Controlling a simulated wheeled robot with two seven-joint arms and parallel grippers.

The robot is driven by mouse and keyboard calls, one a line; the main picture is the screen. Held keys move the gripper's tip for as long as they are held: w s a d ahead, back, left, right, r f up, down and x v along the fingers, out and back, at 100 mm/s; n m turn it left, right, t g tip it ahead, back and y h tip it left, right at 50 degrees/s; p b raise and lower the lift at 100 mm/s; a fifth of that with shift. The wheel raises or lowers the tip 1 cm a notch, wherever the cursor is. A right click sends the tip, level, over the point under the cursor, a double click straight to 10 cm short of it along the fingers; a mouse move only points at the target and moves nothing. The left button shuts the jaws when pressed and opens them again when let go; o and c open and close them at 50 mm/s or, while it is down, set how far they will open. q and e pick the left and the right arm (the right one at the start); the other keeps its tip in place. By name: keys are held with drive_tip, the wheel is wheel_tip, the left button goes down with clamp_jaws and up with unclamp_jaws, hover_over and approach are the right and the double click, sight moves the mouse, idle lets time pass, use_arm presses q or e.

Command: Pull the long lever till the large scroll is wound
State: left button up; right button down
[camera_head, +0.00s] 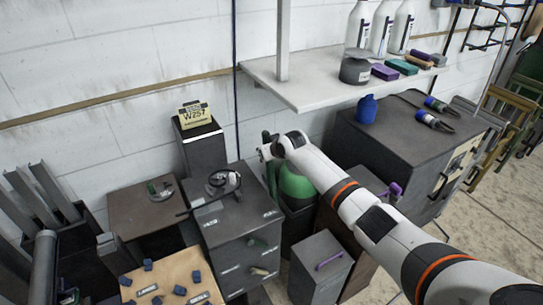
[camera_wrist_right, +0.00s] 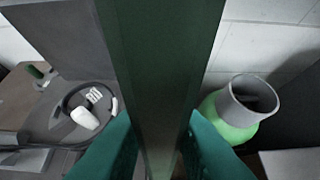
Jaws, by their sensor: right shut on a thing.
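My right arm reaches in from the lower right in the head view, and its gripper (camera_head: 268,160) is beside the grey cabinet, above the floor. In the right wrist view the teal fingers (camera_wrist_right: 160,150) are shut on a dark green bar (camera_wrist_right: 160,60), which I take for the long lever. The bar runs from the top edge down between the fingers; its ends are hidden. In the head view the arm and gripper mostly hide the bar. I cannot make out the large scroll in either view. My left gripper is not in view.
A grey cabinet (camera_head: 235,225) with a coiled black item on top stands to the left. A white shelf (camera_head: 330,92) overhangs behind.

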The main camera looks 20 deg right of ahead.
drive_tip(key=shift+w+f, duration=0.1)
drive_tip(key=shift+w, duration=0.55)
drive_tip(key=c, duration=1.5)
unclamp_jaws()
drive_tip(key=shift+o, duration=1.1)
drive_tip(key=shift+w+a+f+g, duration=0.1)
drive_tip(key=shift+w+f+g, duration=0.1)
drive_tip(key=shift+g, duration=0.1)
drive_tip(key=shift+r, duration=0.1)
drive_tip(key=v, duration=1.2)
drive_tip(key=shift+b, duration=0.45)
